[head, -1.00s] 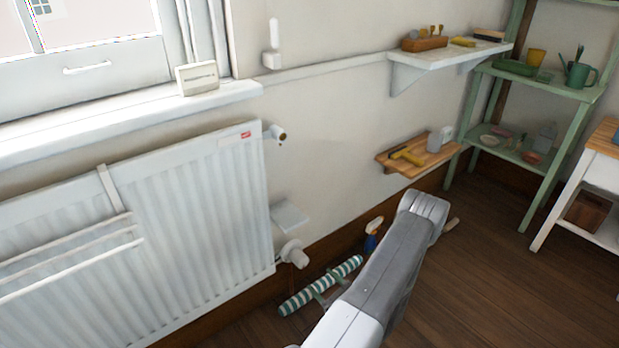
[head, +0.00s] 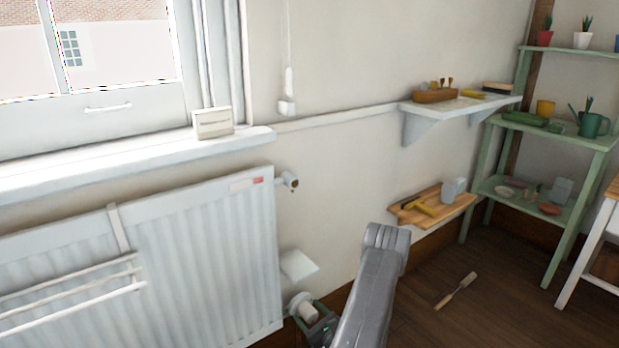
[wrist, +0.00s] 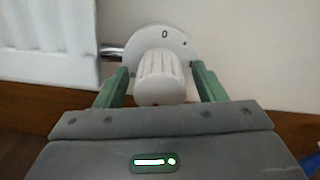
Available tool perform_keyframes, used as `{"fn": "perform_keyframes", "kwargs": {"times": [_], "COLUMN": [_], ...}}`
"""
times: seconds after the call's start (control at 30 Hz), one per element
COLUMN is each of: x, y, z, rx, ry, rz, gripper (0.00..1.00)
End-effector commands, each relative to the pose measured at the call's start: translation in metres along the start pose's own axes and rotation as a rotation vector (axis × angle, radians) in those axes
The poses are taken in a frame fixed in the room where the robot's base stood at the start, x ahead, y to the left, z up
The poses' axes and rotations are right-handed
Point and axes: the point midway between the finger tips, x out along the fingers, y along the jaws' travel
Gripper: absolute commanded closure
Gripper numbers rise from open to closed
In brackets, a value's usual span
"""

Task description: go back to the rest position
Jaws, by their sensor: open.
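My gripper (wrist: 161,85) is open in the wrist view, with one green finger on each side of the ribbed white radiator valve knob (wrist: 160,82). Gaps show between the knob and both fingers. Behind the knob is a round white disc (wrist: 181,43) marked 0. In the head view the knob (head: 304,306) sits low beside the radiator, and my gripper (head: 318,330) is at it, partly hidden by my grey arm.
The white radiator (head: 200,260) stands left under the window sill (head: 130,153). A small white wall ledge (head: 298,265) is just above the knob. A wooden shelf (head: 460,203) and green rack (head: 478,185) are to the right.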

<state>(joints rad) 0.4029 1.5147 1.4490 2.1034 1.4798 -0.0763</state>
Motion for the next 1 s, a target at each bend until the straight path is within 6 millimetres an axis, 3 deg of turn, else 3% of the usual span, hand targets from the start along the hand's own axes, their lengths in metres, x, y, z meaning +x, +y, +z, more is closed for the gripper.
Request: {"fn": "perform_keyframes", "kwargs": {"times": [0.37,1.0], "x": [-0.010,-0.119], "y": [-0.001,-0.001], "z": [0.001,0.001], "rx": [-0.007,-0.008], "ry": [0.001,0.002], "rz": [-0.003,-0.004], "gripper": [0.36,0.36]}}
